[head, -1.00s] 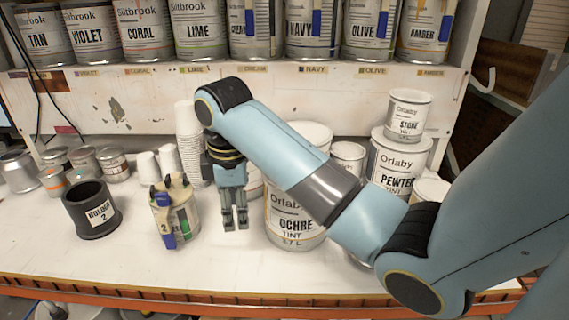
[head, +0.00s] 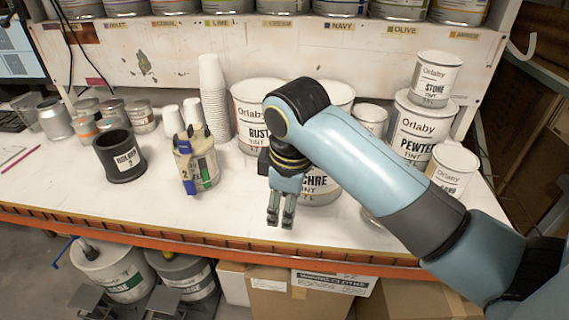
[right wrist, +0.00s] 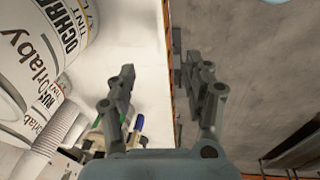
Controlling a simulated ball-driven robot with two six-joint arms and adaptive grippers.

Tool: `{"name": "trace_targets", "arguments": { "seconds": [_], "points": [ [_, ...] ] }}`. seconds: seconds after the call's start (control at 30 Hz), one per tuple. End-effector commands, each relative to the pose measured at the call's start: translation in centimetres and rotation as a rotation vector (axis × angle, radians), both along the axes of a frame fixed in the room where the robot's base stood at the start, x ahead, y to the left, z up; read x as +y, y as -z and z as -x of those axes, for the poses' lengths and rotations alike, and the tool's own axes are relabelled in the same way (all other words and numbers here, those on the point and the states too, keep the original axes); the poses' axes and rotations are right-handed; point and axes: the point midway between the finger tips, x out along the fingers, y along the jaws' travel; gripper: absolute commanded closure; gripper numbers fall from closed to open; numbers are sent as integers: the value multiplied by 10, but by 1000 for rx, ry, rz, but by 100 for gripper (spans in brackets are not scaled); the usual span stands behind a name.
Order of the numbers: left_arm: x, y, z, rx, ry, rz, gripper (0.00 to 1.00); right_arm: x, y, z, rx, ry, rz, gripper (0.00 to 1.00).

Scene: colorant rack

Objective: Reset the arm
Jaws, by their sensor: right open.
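My right arm comes in from the right in the head view. Its gripper (head: 281,208) points down near the bench's front edge, in front of the Ochre tint can (head: 322,190), which the arm partly hides. In the right wrist view the gripper (right wrist: 165,95) has its two fingers spread apart with nothing between them. The bench edge and the floor show beyond the fingers. My left gripper is not in view.
A beige container with a blue-handled tool (head: 197,162) and a black holder (head: 119,157) stand left of the gripper. Behind are a Rust can (head: 252,115), stacked cups (head: 213,95) and a Pewter can (head: 420,130). Cardboard boxes (head: 290,297) sit below the bench (head: 90,205).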

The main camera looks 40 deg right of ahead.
Motion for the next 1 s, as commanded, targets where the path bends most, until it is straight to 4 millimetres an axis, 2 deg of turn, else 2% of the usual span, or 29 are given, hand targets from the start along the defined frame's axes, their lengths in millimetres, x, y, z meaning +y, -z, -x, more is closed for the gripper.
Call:
{"name": "trace_targets", "arguments": {
  "seconds": [0.37, 0.47, 0.63, 1.0],
  "points": [
    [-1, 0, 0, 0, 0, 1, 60, 1, 0, 5, -2, 13, -2, 48],
    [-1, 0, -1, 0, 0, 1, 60, 4, 0, 24, -21, 69, -11, 48],
    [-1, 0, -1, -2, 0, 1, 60, 12, -8, 67, -75, 215, -44, 48],
    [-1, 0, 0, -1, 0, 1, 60, 23, -46, 141, -174, 494, -126, 48]
  ]
}}
